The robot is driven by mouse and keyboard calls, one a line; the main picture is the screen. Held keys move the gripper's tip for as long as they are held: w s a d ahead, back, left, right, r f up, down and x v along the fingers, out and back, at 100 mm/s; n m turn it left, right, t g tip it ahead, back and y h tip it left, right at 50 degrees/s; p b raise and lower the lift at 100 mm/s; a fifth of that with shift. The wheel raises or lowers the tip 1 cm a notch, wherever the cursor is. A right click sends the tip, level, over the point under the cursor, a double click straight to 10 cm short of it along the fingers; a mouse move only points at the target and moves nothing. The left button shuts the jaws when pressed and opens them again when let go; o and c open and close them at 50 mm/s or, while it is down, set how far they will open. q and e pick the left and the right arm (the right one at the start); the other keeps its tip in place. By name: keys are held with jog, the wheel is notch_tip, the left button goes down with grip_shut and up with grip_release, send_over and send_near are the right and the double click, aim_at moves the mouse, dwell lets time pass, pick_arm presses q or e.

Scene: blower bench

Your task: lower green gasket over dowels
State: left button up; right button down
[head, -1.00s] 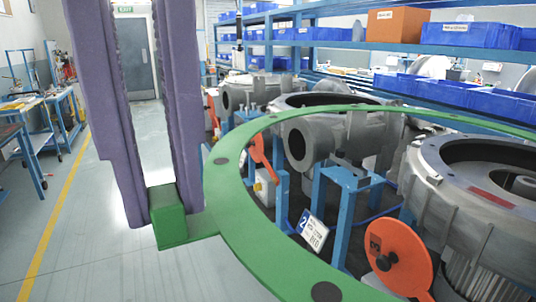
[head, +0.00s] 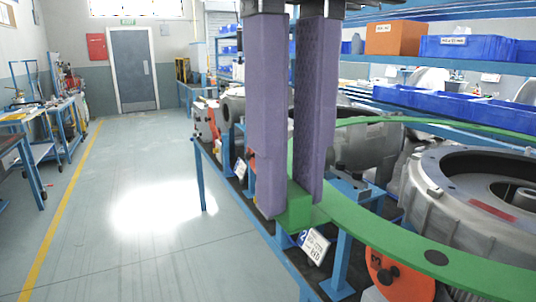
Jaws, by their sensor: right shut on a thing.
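The green gasket (head: 395,236) is a large flat ring with dark round holes and a block-like green tab (head: 294,212). My right gripper (head: 290,207), with two long purple fingers pointing down, is shut on that tab. The ring extends to the right, and its near side crosses in front of a grey blower housing (head: 430,190) with a round open top. The ring looks held in the air; its height over the housing is hard to judge. Its right part runs out of the picture. I cannot make out any dowels. My left gripper is not in view.
More grey blower housings (head: 365,150) stand along the blue-framed bench, partly behind the fingers and ring. An orange disc (head: 400,280) and a white number sign (head: 315,246) are at its front edge. Shelves with blue bins (head: 470,48) are behind. The floor (head: 130,240) at left is clear.

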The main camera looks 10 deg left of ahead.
jog(key=shift+w+d, duration=0.65)
jog(key=shift+d, duration=0.25)
jog(key=shift+w+d+f, duration=0.1)
jog(key=shift+w+d, duration=0.9)
jog(key=shift+d, duration=0.3)
jog(key=shift+w+d+f, duration=0.35)
jog(key=shift+w+d, duration=3.85)
jog(key=shift+d, duration=1.4)
jog(key=shift+w+d+f, duration=0.3)
jog(key=shift+w+d, duration=3.9)
jog(key=shift+d, duration=1.35)
jog(key=shift+f+b, duration=1.9)
jog(key=shift+f, duration=1.9)
